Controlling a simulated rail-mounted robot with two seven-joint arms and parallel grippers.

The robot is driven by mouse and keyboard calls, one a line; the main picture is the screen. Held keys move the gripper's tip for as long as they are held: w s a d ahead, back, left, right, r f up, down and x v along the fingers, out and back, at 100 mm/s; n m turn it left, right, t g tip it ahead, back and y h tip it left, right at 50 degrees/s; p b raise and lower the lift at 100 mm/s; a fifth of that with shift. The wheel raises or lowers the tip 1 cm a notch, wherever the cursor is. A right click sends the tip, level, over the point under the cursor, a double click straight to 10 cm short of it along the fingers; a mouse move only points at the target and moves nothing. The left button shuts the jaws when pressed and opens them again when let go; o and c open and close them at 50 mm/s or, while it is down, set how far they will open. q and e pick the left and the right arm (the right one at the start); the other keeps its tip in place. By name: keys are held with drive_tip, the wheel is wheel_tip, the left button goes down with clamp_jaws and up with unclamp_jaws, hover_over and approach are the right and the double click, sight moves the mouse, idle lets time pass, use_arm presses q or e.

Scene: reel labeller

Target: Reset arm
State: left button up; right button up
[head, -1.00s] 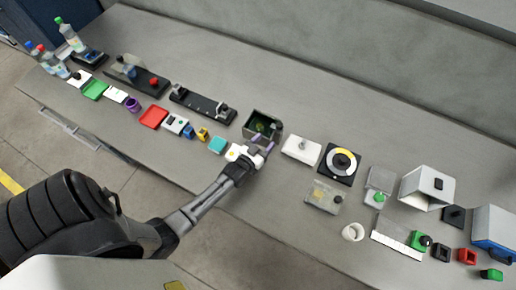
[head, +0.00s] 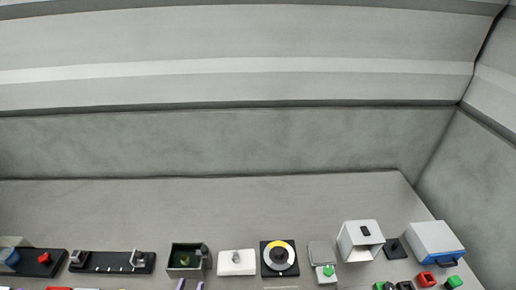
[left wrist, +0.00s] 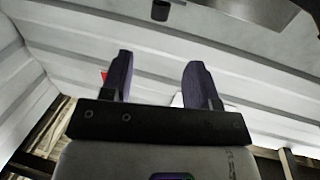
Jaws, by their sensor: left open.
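My left gripper (head: 190,285) shows only as two purple fingertips at the bottom edge of the head view, just in front of the dark green open box (head: 187,259). The rest of that arm is out of the picture. In the left wrist view the left gripper (left wrist: 160,82) has its two dark purple fingers well apart, with nothing between them. Behind the fingers are pale, ribbed surfaces. My right gripper is in neither view.
On the grey bench (head: 230,210) stand a black rail fixture (head: 112,262), a white block (head: 237,263), a yellow-and-white dial (head: 279,258), a white open housing (head: 361,241) and a blue-and-white box (head: 435,243). Small red and green blocks lie at right. The bench's back strip is clear.

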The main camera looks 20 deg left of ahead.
use_arm(q)
drive_tip(key=s+d+r+m+g+h, duration=0.1)
drive_tip(key=s+d+r+g, duration=0.1)
drive_tip(key=s+d+g, duration=0.4)
drive_tip(key=s+d+r+m+g+h, duration=0.1)
drive_tip(key=s+d+r+m+g, duration=0.15)
drive_tip(key=s, duration=0.55)
drive_tip(key=s+d+r+m+g+h, duration=0.1)
drive_tip(key=s+d+r+g, duration=0.15)
drive_tip(key=s+g, duration=0.35)
drive_tip(key=w+p+v, duration=0.2)
drive_tip(key=p+v, duration=1.1)
drive_tip(key=v, duration=0.1)
drive_tip(key=shift+r+p, duration=0.35)
drive_tip(key=shift+p, duration=0.05)
drive_tip(key=shift+n, duration=0.25)
